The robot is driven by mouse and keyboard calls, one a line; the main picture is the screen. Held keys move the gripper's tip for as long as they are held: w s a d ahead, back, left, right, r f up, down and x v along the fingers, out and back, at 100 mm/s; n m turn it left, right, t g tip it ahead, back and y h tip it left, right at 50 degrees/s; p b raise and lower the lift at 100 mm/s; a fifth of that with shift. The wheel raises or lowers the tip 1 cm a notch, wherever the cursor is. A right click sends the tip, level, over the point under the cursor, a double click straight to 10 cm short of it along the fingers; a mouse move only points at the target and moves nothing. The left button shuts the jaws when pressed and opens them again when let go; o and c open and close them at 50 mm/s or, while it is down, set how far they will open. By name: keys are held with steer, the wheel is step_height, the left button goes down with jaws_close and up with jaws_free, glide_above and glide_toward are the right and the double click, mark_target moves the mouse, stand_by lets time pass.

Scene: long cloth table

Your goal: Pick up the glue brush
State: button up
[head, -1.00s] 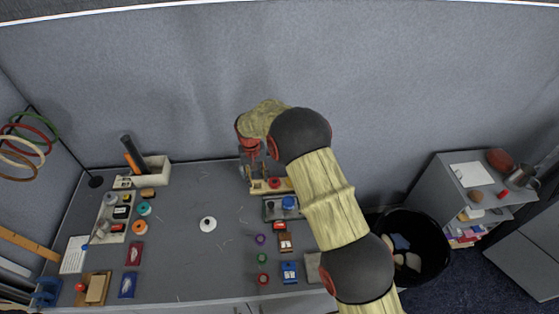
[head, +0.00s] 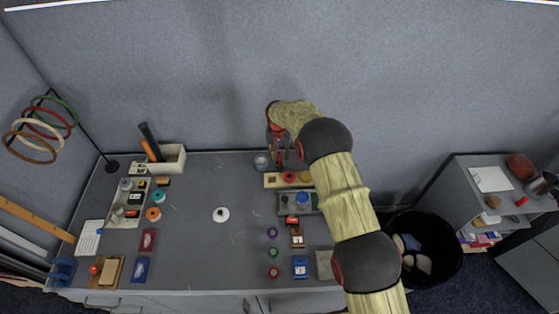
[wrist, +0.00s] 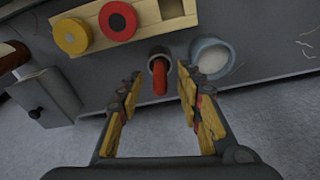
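In the wrist view a red-orange handle (wrist: 159,83), which looks like the glue brush, sticks up out of a small dark round holder (wrist: 158,57) at the table's back edge. Its lower end is hidden in the holder. My gripper (wrist: 157,88) is open and empty, with one finger on each side of the handle and no clear contact. In the head view my gripper (head: 279,156) is over the back edge of the table, and the arm partly covers this spot.
A pale grey cup (wrist: 211,58) stands close beside the holder. A wooden rack (wrist: 92,23) with red and yellow round pieces is on the other side. A grey tray (head: 284,203) lies in front of the rack. The table's middle is mostly clear around a white disc (head: 221,214).

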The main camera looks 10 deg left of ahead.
steer(key=shift+w+f, duration=0.2)
steer(key=shift+f, duration=0.75)
steer(key=c, duration=0.4)
jaws_close()
